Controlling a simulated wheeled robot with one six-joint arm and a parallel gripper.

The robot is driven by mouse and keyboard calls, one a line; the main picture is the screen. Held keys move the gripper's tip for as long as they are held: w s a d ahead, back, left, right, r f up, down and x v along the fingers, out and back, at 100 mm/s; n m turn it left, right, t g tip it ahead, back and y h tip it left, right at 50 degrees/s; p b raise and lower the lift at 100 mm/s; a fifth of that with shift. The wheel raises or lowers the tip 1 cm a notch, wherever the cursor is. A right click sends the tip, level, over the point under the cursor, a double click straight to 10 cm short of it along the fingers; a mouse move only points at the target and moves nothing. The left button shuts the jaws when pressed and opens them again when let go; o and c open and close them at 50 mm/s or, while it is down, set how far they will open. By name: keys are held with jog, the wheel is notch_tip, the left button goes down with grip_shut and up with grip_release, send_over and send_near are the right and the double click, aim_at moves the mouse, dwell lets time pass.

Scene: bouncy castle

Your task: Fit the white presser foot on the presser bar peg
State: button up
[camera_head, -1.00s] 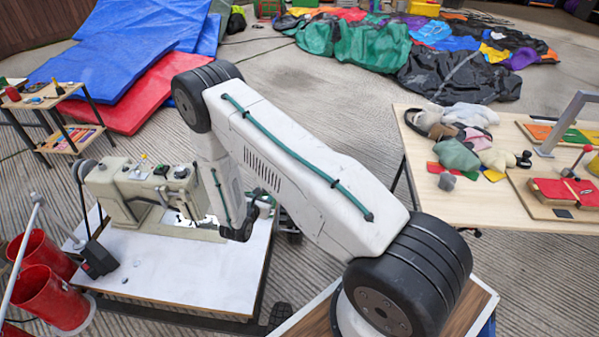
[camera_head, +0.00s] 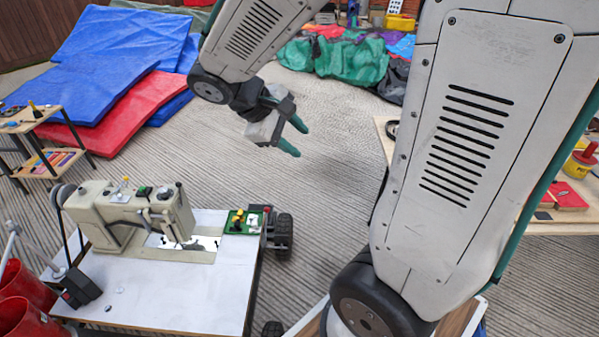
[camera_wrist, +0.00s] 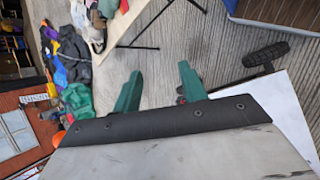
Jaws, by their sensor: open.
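The cream sewing machine (camera_head: 125,212) stands on a white-topped table (camera_head: 150,300) at the left in the head view. Its head end, where the presser bar would be, faces right; the peg is too small to make out. I cannot pick out a white presser foot; small pale specks lie on the tabletop. My gripper (camera_head: 297,138) is raised in the air, up and right of the machine and well apart from it. Its green fingers are open and empty. They also show spread apart in the wrist view (camera_wrist: 160,72), over the floor.
A green board (camera_head: 243,221) with small yellow, red and black pieces sits at the table's right edge. Red buckets (camera_head: 22,290) stand at the left. Another table (camera_head: 560,229) is at the right, partly behind my arm. Bare floor lies between the tables.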

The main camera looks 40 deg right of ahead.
jog(key=s+a+r+m+t+y, duration=0.2)
jog(key=s+a+y, duration=0.1)
jog(key=s+a, duration=0.2)
jog(key=s+a+r+m+t+y, duration=0.1)
jog(key=s+a+r+m+y, duration=0.1)
jog(key=s+a+y, duration=0.2)
jog(key=s+a, duration=0.2)
jog(key=s, duration=0.2)
jog(key=shift+s+r+t+y, duration=0.25)
jog(key=shift+s+t+y, duration=0.05)
jog(key=shift+t, duration=0.1)
jog(key=c, duration=0.4)
